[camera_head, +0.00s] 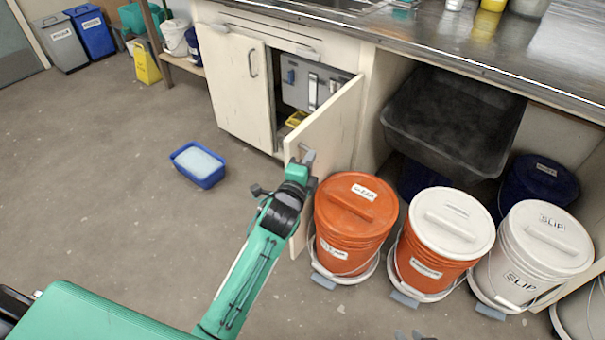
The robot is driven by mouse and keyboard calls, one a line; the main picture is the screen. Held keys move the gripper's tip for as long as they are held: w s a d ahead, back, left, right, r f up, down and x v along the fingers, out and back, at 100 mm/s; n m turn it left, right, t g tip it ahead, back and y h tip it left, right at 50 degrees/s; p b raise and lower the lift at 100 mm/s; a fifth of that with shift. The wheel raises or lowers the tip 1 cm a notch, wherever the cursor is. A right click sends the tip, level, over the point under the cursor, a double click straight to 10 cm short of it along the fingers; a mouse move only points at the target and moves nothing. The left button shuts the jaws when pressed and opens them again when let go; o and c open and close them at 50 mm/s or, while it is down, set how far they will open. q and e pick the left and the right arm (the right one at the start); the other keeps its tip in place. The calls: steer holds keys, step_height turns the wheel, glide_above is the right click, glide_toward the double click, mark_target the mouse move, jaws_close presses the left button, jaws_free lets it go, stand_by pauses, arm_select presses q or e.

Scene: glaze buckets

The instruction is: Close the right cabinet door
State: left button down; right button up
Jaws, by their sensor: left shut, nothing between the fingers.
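The right cabinet door (330,125) is a cream panel standing open, swung out from the cabinet towards me. The left cabinet door (238,85) is shut. My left gripper (308,158), on a green and black arm, is shut and empty at the outer edge of the right door, near its handle (303,148). I cannot tell whether it touches the door. Two small grey tips at the bottom edge look like my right gripper (408,335); most of it is out of frame.
An orange bucket (352,240) stands close beside the open door. A white-lidded orange bucket (430,268) and a white SLIP bucket (520,280) stand further right. A blue tub (198,168) lies on the floor at left. A dark sink basin (450,120) is under the counter. The floor between is clear.

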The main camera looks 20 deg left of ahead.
mark_target(296, 154)
arm_select(q)
steer(key=shift+w+a, duration=0.2)
steer(key=shift+a, duration=0.45)
steer(key=shift+w+a, duration=0.25)
steer(key=shift+a, duration=0.4)
steer(key=shift+w+a, duration=0.2)
steer(key=shift+a, duration=0.45)
arm_select(e)
steer(key=shift+w+a, duration=0.15)
steer(key=shift+a, duration=0.2)
